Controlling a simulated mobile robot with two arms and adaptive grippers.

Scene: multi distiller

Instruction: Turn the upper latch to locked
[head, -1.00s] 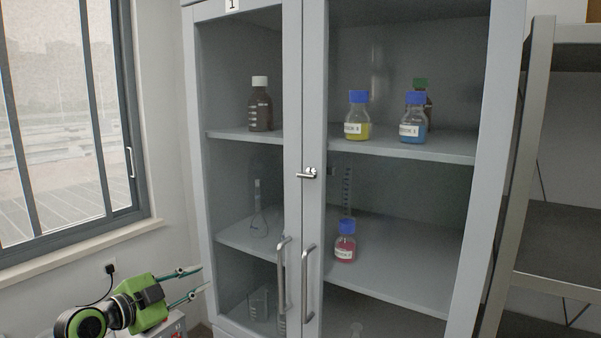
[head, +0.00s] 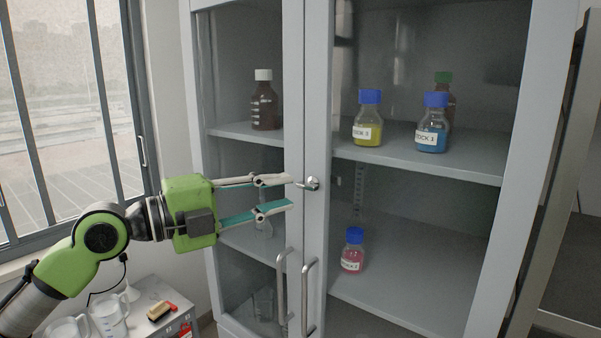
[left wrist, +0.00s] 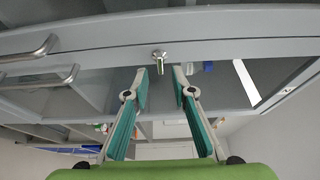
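The upper latch (head: 313,184) is a small silver lever on the seam between the two cabinet doors, above the long handles. Its lever lies about horizontal and points left in the head view. My left gripper (head: 291,192) is open and empty, just left of the latch, with one fingertip near the lever's height and the other below it. In the left wrist view the latch (left wrist: 159,58) shows just beyond the gap between the open fingertips (left wrist: 160,71). I cannot tell whether a fingertip touches it. My right gripper is not in view.
Two long door handles (head: 307,298) stand below the latch. Behind the glass are a yellow bottle (head: 367,130), a blue bottle (head: 432,137), a pink bottle (head: 353,258) and a brown bottle (head: 264,106). A side table (head: 150,290) with beakers stands at lower left.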

